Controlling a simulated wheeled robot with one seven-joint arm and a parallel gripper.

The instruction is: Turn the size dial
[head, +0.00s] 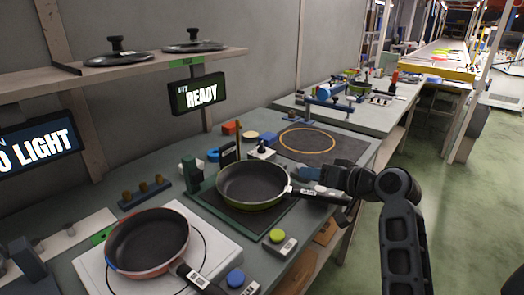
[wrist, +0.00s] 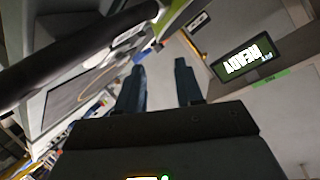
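A small white box with a dark knob on top (head: 262,151) stands behind the green-rimmed pan; it may be the size dial, but no label is readable. My gripper (head: 303,173) is at the right of the green-rimmed pan (head: 250,185), just behind its handle, and to the right of the white box. In the wrist view my gripper (wrist: 160,68) has its two blue fingers apart with nothing held between them. The pan's dark handle (wrist: 80,52) crosses the upper left of the wrist view. The knob cannot be made out in the wrist view.
A red-rimmed pan (head: 148,243) sits on a white plate at the front left. A green button (head: 277,236) and a blue button (head: 236,278) are at the front edge. A "READY" sign (head: 198,94) hangs behind. A dark mat with an orange ring (head: 340,146) lies clear at the right.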

